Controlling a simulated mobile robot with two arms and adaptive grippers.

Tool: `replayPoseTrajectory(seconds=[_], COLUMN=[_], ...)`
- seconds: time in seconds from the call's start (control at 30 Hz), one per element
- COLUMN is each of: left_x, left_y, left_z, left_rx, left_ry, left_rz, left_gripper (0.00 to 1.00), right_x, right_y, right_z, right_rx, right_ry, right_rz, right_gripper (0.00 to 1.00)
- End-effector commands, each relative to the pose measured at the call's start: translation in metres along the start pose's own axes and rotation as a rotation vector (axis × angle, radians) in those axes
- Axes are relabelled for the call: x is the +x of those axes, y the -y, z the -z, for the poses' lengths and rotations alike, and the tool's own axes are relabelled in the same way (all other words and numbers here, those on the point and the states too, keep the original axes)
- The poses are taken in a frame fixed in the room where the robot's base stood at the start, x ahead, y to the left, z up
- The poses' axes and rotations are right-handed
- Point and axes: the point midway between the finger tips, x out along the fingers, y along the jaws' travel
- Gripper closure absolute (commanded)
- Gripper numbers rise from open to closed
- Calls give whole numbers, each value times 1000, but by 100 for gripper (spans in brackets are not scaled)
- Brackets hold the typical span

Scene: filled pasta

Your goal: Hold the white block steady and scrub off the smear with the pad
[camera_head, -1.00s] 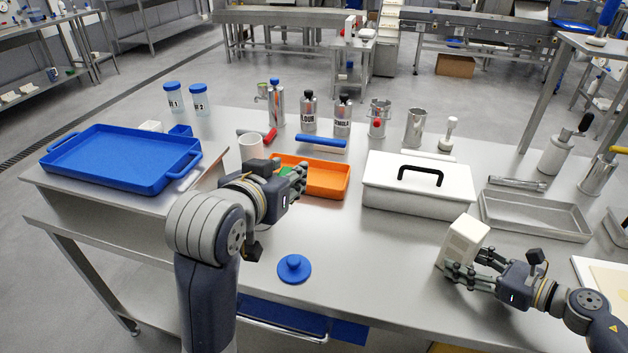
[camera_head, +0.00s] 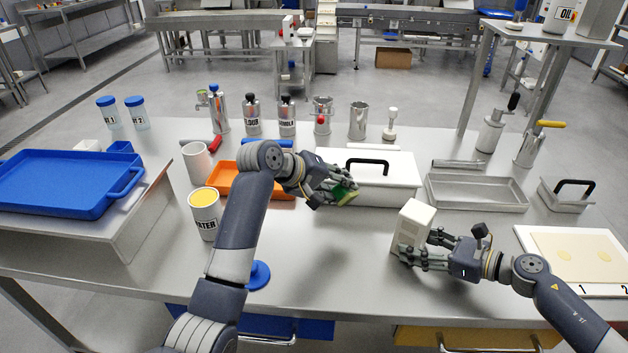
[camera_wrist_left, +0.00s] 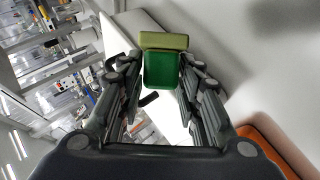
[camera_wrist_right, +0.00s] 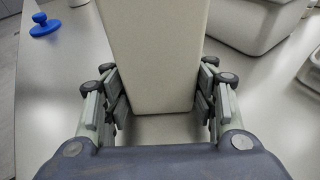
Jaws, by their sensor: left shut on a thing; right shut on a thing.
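The white block (camera_head: 413,226) stands on the steel table at the right of the middle. My right gripper (camera_head: 424,251) is shut on its lower part, and the right wrist view shows a finger on either side of the block (camera_wrist_right: 152,55). My left gripper (camera_head: 341,190) is shut on the pad (camera_head: 346,193), in the air in front of the white lidded box. In the left wrist view the pad (camera_wrist_left: 162,68) has a green body and a yellow-green face, held between the fingers. I cannot see the smear in any view.
The white box (camera_head: 392,176) with a black handle stands behind the block, with a steel tray (camera_head: 478,193) to its right. An orange tray (camera_head: 228,180), a WATER can (camera_head: 205,214) and a blue lid (camera_head: 257,274) are to the left. Table between lid and block is clear.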

Motion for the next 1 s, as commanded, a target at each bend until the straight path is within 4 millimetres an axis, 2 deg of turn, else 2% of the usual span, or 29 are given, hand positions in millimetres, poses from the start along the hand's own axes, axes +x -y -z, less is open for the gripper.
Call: replayPoseTrajectory(seconds=[0.03,0.2,0.4,0.5,0.67,1.0], left_x=[12,49,81,90,92,98], left_y=[-1,-3,-4,-3,-6,-20], left_z=[-2,-9,-15,-17,-20,-47], left_rx=[-56,-245,-409,-455,-470,-468], left_ry=[30,100,132,134,140,142], left_rz=[-15,-74,-128,-144,-153,-153], left_gripper=[95,95,95,95,95,95], right_x=[0,0,0,0,0,0], right_y=[0,0,0,0,0,0], right_z=[1,1,1,1,1,1], right_rx=[1,1,1,1,1,1], right_ry=[-2,-2,-2,-2,-1,-1], right_rz=[1,1,1,1,1,1], right_gripper=[66,66,66,66,66,66])
